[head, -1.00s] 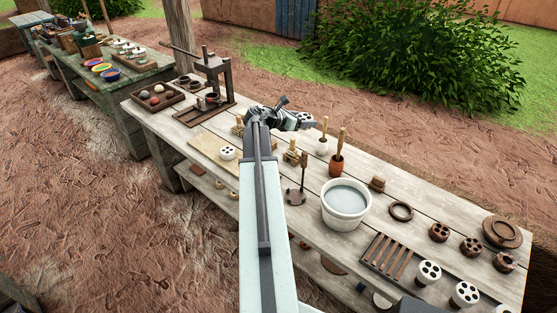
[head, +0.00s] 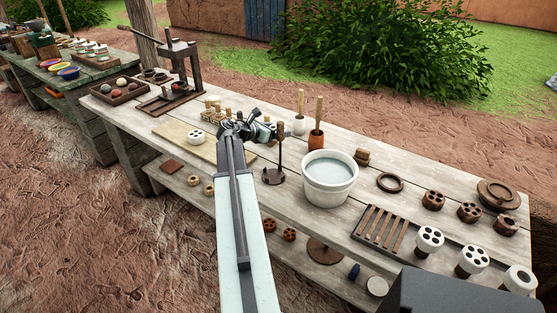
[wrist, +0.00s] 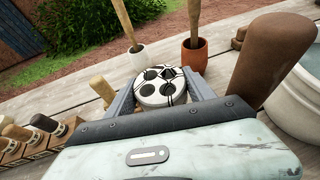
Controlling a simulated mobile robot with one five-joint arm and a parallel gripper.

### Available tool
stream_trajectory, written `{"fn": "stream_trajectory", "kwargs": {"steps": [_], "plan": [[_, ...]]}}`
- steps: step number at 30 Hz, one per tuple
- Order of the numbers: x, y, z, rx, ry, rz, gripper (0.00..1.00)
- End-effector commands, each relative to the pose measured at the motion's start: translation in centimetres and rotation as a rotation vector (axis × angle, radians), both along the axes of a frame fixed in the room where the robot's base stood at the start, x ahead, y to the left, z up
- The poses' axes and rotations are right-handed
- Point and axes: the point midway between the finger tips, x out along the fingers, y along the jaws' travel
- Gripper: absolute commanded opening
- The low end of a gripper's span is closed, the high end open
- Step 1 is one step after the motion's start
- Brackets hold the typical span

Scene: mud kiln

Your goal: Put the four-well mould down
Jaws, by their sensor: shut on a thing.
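The four-well mould (wrist: 160,88) is a white disc with dark round wells and thin dark lines, seen in the wrist view between the two fingers. My gripper (wrist: 164,84) is shut on it. In the head view my gripper (head: 268,130) is over the wooden bench (head: 240,95), left of the white mortar. The arm hides most of the mould there. I cannot tell whether the mould touches the bench.
A white mortar (head: 299,126) and orange mortar (head: 316,141), both with pestles, stand just beyond the gripper. A dark stand with upright handle (head: 280,160) and a white water bucket (head: 328,182) are to the right. Small stamps (wrist: 38,128) are close on the left.

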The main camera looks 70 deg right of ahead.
Motion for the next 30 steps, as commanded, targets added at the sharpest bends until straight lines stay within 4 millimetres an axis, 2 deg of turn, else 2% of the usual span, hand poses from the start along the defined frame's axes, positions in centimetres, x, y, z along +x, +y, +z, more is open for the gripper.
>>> {"fn": "stream_trajectory", "kwargs": {"steps": [1, 9, 17, 24, 30], "plan": [[0.0, 0.0, -1.6, -0.001, 0.0, 0.0, 0.1], [-0.1, 0.0, -5.5, -0.001, 0.001, -0.001, 0.1], [-0.1, 0.0, -6.0, -0.001, 0.001, -0.001, 0.1], [-0.1, -0.1, -10.1, -0.001, 0.001, -0.001, 0.1], [-0.1, -0.1, -9.8, -0.001, 0.001, -0.002, 0.1]]}}
